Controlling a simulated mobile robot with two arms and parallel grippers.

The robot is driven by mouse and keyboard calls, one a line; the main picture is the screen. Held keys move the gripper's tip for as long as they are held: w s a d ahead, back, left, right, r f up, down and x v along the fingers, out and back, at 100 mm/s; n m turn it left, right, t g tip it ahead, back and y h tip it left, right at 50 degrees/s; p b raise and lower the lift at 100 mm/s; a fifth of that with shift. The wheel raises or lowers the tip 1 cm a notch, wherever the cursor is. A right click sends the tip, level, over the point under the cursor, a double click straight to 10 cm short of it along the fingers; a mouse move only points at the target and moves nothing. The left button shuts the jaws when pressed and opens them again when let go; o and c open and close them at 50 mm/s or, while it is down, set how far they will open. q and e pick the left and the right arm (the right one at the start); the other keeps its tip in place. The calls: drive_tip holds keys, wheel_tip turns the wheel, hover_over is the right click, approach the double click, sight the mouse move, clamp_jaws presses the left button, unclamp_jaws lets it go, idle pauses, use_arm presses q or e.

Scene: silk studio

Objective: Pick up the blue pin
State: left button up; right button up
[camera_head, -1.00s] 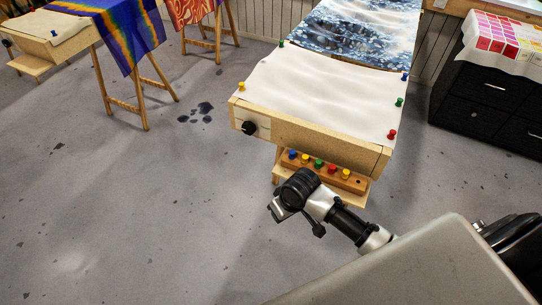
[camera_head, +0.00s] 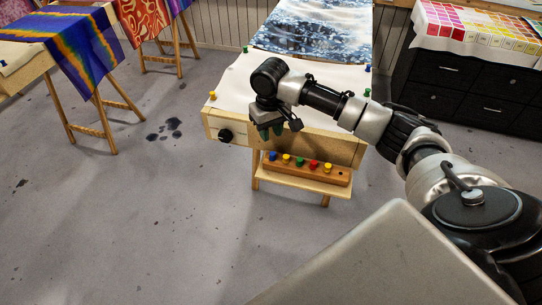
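A blue pin (camera_head: 273,156) stands at the left end of a wooden pin rack (camera_head: 333,180) on the small shelf below the printing table's front. Another blue pin (camera_head: 367,68) is at the right edge of the white cloth on the table. My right gripper (camera_head: 271,131) points down over the table's front edge, above the rack's left part in the picture. Its two dark fingertips look apart with nothing between them. It appears clear of the pins. My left gripper is not in view.
The rack also holds yellow, green and red pins (camera_head: 313,165). Green and yellow pins hold the white cloth (camera_head: 233,88). A black knob (camera_head: 225,136) sticks out of the table front. A black drawer cabinet (camera_head: 470,85) stands at right. The floor at left is open.

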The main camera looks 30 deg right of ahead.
sight(273, 153)
wheel_tip(273, 153, down, 3)
drive_tip(key=shift+d+f, duration=0.1)
drive_tip(key=shift+f, duration=0.05)
drive_tip(key=f, duration=0.4)
drive_tip(key=shift+s+d, duration=0.1)
drive_tip(key=shift+s, duration=0.2)
drive_tip(key=shift+f, duration=0.6)
clamp_jaws()
